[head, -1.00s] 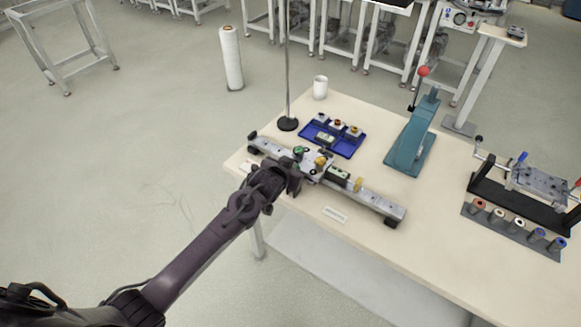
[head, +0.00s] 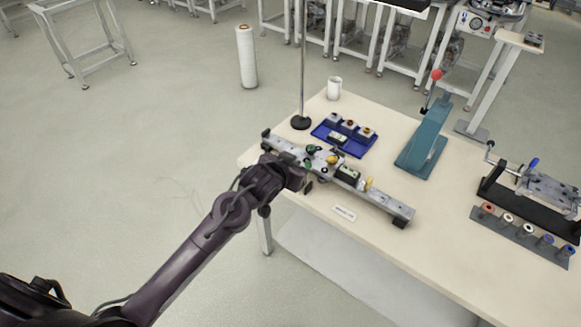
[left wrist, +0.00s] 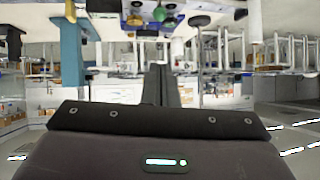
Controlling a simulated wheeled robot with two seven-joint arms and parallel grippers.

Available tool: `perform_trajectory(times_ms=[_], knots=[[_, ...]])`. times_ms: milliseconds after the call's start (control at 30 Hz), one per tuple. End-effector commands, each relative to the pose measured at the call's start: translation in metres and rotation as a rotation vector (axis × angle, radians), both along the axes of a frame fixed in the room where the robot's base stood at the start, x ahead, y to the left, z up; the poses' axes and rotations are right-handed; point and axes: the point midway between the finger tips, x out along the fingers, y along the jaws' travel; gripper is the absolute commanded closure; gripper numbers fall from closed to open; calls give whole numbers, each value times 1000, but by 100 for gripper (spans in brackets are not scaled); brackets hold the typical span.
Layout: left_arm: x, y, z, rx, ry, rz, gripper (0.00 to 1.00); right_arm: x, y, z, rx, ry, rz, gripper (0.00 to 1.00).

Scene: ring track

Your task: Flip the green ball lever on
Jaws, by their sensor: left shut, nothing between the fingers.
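The green ball (head: 311,149) of the lever sits on the left half of a grey rail fixture (head: 391,205) on the table. A yellow ball (head: 332,160) is just right of it. My left gripper (head: 303,181) is shut and empty at the near side of the rail, below the green ball in the head view and apparently apart from it. In the left wrist view, my shut fingers (left wrist: 160,85) point away from the camera, and green parts (left wrist: 169,22) show near the top edge. The lever's arm is too small to read clearly. My right gripper is out of view.
A blue tray (head: 362,152) with small parts lies behind the rail, beside a thin pole on a black base (head: 300,123). A white cup (head: 334,89) and a teal press (head: 424,145) stand farther back.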

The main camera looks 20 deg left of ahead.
Motion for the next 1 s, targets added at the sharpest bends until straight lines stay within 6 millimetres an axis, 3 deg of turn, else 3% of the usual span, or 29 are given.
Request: perform_trajectory(times_ms=[133,467,800,867,933,1000], knots=[[-12,1,10,-1,0,0,100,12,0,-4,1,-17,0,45],[-17,1,17,0,1,0,100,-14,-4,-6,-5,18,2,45],[-17,1,15,-1,2,0,100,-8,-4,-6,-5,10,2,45],[-17,2,7,1,12,2,100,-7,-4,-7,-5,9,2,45],[-18,6,-14,3,36,7,100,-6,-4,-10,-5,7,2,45],[-21,11,-50,8,79,15,100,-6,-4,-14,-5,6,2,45]])
